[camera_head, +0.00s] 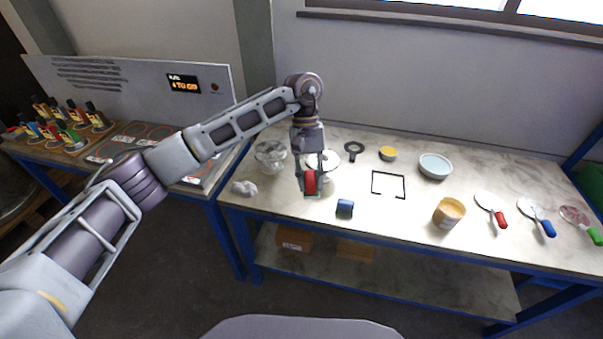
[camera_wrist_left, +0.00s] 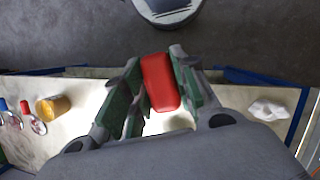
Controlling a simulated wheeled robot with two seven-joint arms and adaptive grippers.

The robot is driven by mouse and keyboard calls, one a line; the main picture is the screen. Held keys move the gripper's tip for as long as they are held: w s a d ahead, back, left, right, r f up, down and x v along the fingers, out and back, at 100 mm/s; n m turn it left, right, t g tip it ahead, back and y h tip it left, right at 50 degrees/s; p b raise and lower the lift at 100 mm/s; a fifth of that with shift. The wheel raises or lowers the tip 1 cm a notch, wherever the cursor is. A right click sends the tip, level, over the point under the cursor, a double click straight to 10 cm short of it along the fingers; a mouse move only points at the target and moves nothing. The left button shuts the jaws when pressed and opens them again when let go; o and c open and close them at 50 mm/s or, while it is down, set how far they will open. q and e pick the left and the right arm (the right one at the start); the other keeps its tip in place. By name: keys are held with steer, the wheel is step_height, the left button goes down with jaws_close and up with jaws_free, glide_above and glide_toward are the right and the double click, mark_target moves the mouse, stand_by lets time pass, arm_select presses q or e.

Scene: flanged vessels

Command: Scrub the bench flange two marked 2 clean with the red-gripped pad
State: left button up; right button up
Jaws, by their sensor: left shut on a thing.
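My left gripper (camera_head: 311,184) is shut on the red-gripped pad (camera_head: 310,182) and holds it over the left part of the bench. In the left wrist view the pad's red grip (camera_wrist_left: 160,82) sits between the two green-lined fingers (camera_wrist_left: 158,85). A pale round disc (camera_head: 325,158), perhaps a flange, lies just behind the gripper and is partly hidden by it. I cannot read a 2 on it or tell whether the pad touches anything. A clear, flanged-looking vessel (camera_head: 270,153) stands to the left. My right gripper is not in view.
A blue block (camera_head: 345,207), a black square frame (camera_head: 388,186), a tan-filled tub (camera_head: 449,212) and a pale bowl (camera_head: 435,166) stand to the right. Several disc tools with coloured handles lie farther right. A crumpled white cloth (camera_head: 244,188) lies near the left edge.

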arm_select(q)
steer(key=n, duration=0.3)
steer(key=shift+s+d+f+h, duration=0.2)
steer(key=shift+s+f+h, duration=0.05)
steer(key=shift+s+h, duration=0.15)
steer(key=n, duration=0.2)
steer(key=n+t+h, duration=0.1)
steer(key=n, duration=0.1)
steer(key=shift+s+d+n, duration=0.1)
steer(key=shift+s+n, duration=0.1)
steer(key=shift+n, duration=0.2)
steer(key=shift+n+h, duration=0.3)
steer(key=shift+n, duration=0.4)
steer(key=shift+n, duration=0.6)
steer(key=shift+w+r, duration=0.1)
steer(key=shift+r, duration=0.05)
